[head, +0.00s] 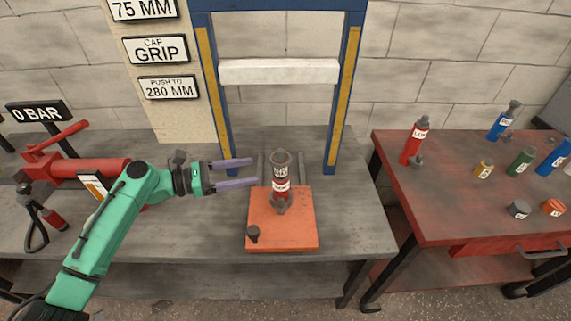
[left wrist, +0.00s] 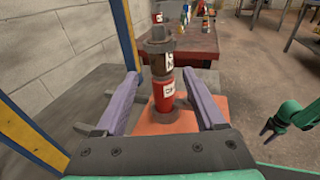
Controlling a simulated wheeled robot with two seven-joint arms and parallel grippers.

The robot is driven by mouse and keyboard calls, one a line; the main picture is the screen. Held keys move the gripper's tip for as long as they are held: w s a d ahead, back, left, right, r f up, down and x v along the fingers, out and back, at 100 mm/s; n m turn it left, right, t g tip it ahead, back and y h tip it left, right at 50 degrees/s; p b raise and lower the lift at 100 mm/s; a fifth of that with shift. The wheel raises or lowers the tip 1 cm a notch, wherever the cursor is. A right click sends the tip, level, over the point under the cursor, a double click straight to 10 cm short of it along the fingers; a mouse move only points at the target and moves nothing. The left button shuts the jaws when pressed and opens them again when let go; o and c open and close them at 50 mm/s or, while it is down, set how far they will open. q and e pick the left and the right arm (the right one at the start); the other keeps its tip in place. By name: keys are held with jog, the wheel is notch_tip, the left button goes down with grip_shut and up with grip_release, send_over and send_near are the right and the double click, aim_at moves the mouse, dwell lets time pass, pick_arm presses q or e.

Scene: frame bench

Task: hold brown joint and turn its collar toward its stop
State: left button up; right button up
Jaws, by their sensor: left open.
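The brown joint (head: 281,158) stands upright on an orange plate (head: 260,220) on the bench. It tops a red, labelled body (head: 281,196); I cannot clearly make out where its collar ends. In the left wrist view the brown joint (left wrist: 157,47) rises ahead, between the finger lines. My left gripper (head: 254,171) is open and empty just left of the joint, fingers pointing at it. The fingers also show in the left wrist view (left wrist: 160,74), apart on either side. My right gripper (left wrist: 268,131) shows small at the right of the left wrist view; its jaws are unclear.
A blue and yellow press frame (head: 345,90) with a white crossbar (head: 280,71) stands behind the plate. A red pump (head: 90,170) lies left on the bench. A red table (head: 440,205) at right holds several bottles and caps. A small dark knob (head: 253,234) sits on the plate.

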aim_at(276, 167)
pick_arm(q)
jog(key=x, duration=0.7)
jog(key=shift+d+r, duration=0.1)
jog(key=shift+d, duration=0.2)
jog(key=shift+w+d, duration=0.2)
jog(key=shift+d, duration=0.3)
jog(key=c, duration=0.8)
